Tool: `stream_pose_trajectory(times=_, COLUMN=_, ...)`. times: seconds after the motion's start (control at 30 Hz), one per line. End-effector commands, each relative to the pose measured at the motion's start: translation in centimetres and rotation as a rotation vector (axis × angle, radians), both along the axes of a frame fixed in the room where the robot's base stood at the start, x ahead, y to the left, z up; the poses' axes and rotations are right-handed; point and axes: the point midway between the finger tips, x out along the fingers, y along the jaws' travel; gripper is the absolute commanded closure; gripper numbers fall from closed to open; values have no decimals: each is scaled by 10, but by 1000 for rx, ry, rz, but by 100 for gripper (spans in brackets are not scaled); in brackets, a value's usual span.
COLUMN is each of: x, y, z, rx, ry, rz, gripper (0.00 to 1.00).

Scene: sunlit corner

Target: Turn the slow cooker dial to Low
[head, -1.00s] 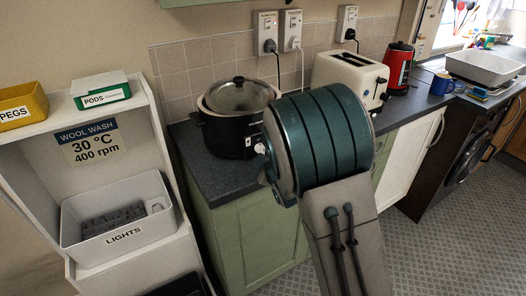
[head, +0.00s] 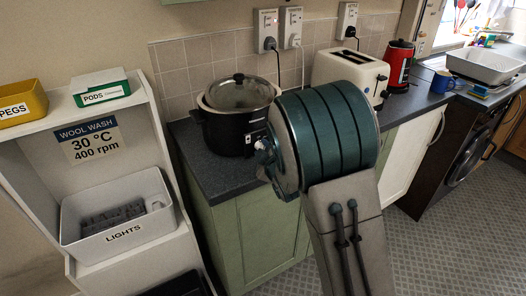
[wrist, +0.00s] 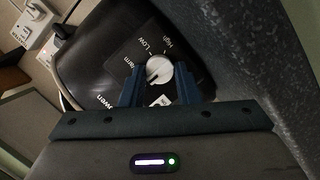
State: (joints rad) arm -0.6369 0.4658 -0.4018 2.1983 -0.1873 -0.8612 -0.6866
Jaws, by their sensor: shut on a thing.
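The slow cooker (head: 222,135) is black with a glass lid and stands on the counter, its front partly behind my arm in the head view. In the wrist view its dark front panel (wrist: 108,45) carries a white dial (wrist: 160,68). The words Warm, Low and High run around the dial's upper side. A dark mark shows on the dial's lower left, but I cannot tell exactly which setting it meets. My gripper (wrist: 158,82) has one blue finger on each side of the dial and is shut on it. In the head view my arm hides most of the gripper.
A cream toaster (head: 350,75), red kettle (head: 399,66) and blue mug (head: 442,82) stand along the counter to the right. Wall sockets (head: 291,27) with cords are behind. A white shelf unit (head: 158,125) with bins is at the left. The patterned floor (head: 440,245) is clear.

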Motion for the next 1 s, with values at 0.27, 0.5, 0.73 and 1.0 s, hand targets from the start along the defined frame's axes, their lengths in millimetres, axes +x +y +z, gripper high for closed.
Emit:
stream_pose_trajectory(times=0.27, x=2, y=-4, z=0, rx=156, ry=100, rz=-4, gripper=94)
stream_pose_trajectory(times=0.5, x=3, y=-6, z=3, rx=343, ry=228, rz=-5, gripper=94)
stream_pose_trajectory(times=0.73, x=4, y=-7, z=6, rx=524, ry=351, rz=-5, gripper=94)
stream_pose_trajectory(times=1.0, x=5, y=-9, z=6, rx=738, ry=498, rz=-7, gripper=94)
